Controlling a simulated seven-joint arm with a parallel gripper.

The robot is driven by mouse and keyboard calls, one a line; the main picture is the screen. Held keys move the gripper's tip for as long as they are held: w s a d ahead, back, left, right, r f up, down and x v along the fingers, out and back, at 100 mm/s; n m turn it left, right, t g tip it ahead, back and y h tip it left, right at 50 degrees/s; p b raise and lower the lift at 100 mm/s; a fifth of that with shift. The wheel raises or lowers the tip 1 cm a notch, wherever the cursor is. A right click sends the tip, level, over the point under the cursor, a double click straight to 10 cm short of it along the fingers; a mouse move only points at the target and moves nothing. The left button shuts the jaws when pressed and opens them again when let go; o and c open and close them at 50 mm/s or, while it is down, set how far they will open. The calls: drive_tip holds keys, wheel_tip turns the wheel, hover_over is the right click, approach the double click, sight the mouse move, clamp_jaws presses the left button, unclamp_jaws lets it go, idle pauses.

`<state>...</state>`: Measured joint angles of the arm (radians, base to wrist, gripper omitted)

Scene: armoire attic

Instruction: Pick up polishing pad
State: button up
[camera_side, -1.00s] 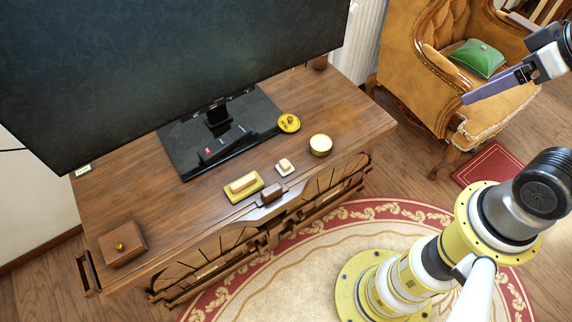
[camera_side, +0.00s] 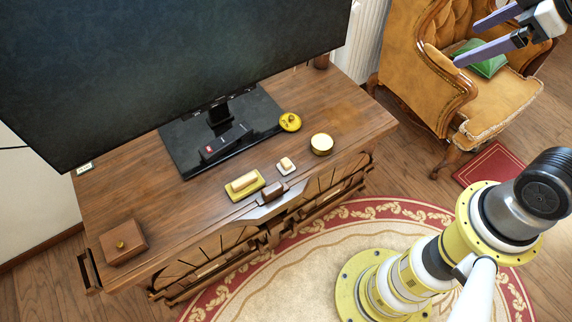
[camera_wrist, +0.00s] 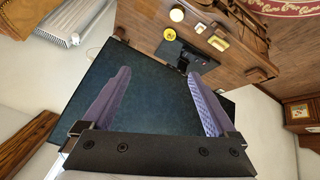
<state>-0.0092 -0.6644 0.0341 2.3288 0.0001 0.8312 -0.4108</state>
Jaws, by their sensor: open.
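I cannot tell for sure which item is the polishing pad. On the wooden cabinet top, a cream block lies on a yellow base (camera_side: 261,196), and a smaller cream block (camera_side: 286,163) sits on a white base. A round yellow tin (camera_side: 321,144) with a pale top stands to the right. These items appear small near the top of the wrist view, including the yellow base (camera_wrist: 225,46). My gripper (camera_side: 468,45) is open and empty, high at the upper right, far from them; its purple fingers show in the wrist view (camera_wrist: 160,76).
A large dark screen (camera_side: 170,60) on a black stand (camera_side: 180,150) rises over the cabinet's back. A yellow disc (camera_side: 290,121) lies by the stand. A brown box (camera_side: 123,243) sits at the left. An armchair (camera_side: 420,75) stands behind my gripper. The cabinet's right end is clear.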

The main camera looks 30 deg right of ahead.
drive_tip(key=w+a+r+n, duration=0.15)
drive_tip(key=w+n, duration=0.25)
drive_tip(key=w, duration=0.5)
drive_tip(key=w+a+f+n+g, duration=0.1)
drive_tip(key=w+a+f+n, duration=0.15)
drive_tip(key=w, duration=0.45)
drive_tip(key=w+a+f+n+g, duration=0.1)
drive_tip(key=w+a+f+n, duration=0.1)
drive_tip(key=w+a+f, duration=0.3)
drive_tip(key=n+g, duration=0.5)
hover_over(286, 161)
wheel_tip(286, 161, down, 32)
drive_tip(key=f, duration=0.6)
drive_tip(key=shift+s+a+f, duration=0.1)
drive_tip(key=shift+s+f, duration=0.15)
drive_tip(key=shift+w+f, duration=0.2)
drive_tip(key=shift+f, duration=2.95)
clamp_jaws()
